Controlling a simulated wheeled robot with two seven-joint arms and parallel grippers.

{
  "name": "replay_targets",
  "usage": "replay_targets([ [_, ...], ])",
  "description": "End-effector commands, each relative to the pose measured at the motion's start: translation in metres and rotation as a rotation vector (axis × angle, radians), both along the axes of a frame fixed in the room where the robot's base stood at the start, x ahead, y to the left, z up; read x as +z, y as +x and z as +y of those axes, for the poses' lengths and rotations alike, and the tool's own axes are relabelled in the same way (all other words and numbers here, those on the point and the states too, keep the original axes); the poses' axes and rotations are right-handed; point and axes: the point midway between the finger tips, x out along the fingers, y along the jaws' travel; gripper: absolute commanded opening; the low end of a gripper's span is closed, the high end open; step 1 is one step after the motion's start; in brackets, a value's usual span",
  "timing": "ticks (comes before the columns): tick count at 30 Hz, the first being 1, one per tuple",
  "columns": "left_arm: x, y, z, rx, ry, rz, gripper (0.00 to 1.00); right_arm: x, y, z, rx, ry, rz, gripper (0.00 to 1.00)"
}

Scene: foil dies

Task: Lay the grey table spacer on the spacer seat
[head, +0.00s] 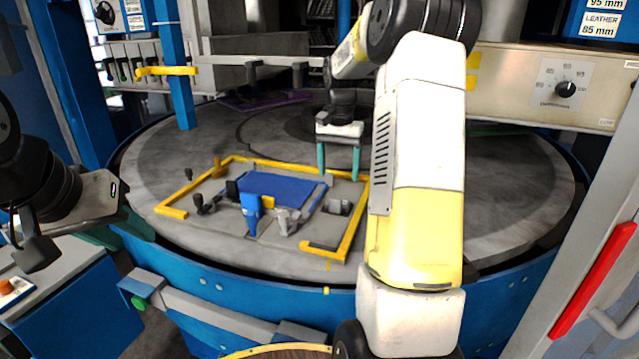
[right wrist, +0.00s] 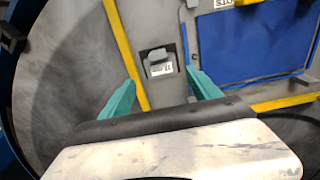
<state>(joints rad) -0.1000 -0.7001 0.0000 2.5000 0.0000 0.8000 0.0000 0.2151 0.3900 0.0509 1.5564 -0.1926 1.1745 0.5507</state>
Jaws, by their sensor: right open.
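A small grey block (head: 338,207), which looks like the table spacer, sits on the round table inside the right side of the yellow frame. In the right wrist view the grey block (right wrist: 158,60) lies on a dark square with a small white label, which may be the spacer seat; I cannot tell how well it is seated. My right gripper (head: 338,165) is open and empty above and behind the block. Its teal fingertips (right wrist: 160,85) show apart on either side of the block in the right wrist view. My left gripper (head: 118,232) is at the left edge, its fingers partly hidden.
A blue plate (head: 280,188) lies inside the yellow frame (head: 183,197). A blue clamp (head: 251,212) and a grey clamp (head: 286,221) stand at its front edge. Dark knobs (head: 201,205) stand at left. The round table (head: 510,190) is bare at right.

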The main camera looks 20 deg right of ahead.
Motion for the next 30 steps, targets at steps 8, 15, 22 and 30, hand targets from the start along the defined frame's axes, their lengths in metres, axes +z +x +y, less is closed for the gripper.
replay_targets([
  [8, 0.0, 0.0, 0.0, 0.0, 0.0, 0.0, 0.36, 0.031, -0.003, 0.003, 0.009, 0.001, -0.009, 0.72],
  [15, 0.0, 0.0, 0.0, 0.0, 0.0, 0.0, 0.36, 0.081, -0.059, 0.045, 0.175, 0.009, -0.142, 0.72],
  [22, 0.0, 0.0, 0.0, 0.0, 0.0, 0.0, 0.36, 0.109, -0.151, 0.097, 0.406, 0.012, -0.335, 0.72],
  [30, 0.0, 0.0, 0.0, 0.0, 0.0, 0.0, 0.36, 0.095, -0.241, 0.135, 0.617, 0.006, -0.528, 0.72],
])
